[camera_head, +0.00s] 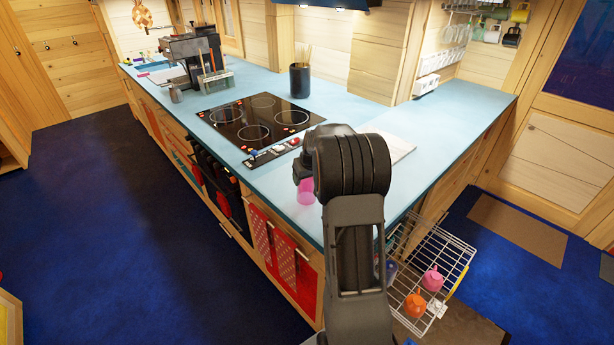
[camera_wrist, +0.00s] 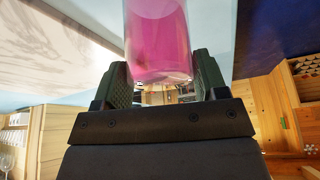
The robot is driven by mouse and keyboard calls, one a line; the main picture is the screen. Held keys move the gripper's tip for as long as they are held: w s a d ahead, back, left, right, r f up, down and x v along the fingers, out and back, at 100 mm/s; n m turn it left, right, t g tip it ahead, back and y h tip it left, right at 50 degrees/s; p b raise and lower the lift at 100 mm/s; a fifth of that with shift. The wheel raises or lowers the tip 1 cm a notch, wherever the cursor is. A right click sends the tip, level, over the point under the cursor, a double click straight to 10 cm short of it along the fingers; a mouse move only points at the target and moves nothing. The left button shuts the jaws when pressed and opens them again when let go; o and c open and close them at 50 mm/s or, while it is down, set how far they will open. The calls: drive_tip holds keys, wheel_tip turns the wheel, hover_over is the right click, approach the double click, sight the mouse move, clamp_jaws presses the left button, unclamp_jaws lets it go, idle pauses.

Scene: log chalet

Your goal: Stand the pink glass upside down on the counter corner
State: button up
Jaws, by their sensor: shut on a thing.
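The pink glass (camera_head: 306,192) is see-through and sits at the near part of the light blue counter (camera_head: 280,207), close to its front edge. My gripper (camera_wrist: 162,64) is shut on the pink glass (camera_wrist: 158,38) in the wrist view, with one dark green finger on each side. The glass's far end runs out of the top of that view. I cannot tell which end is its mouth or whether it touches the counter. In the head view my arm hides most of the gripper and the counter's near corner.
A black cooktop (camera_head: 257,118) lies left of the glass, with a strip of small items (camera_head: 270,152) on its near side. A pale board (camera_head: 393,146) lies behind my arm. A wire basket (camera_head: 432,262) with bright objects hangs low at right. The counter's right part (camera_head: 465,103) is clear.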

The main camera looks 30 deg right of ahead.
idle(0.3)
drive_tip(key=o, duration=1.1)
drive_tip(key=b+v, duration=0.2)
drive_tip(key=v, duration=1.2)
drive_tip(key=shift+w, duration=0.1)
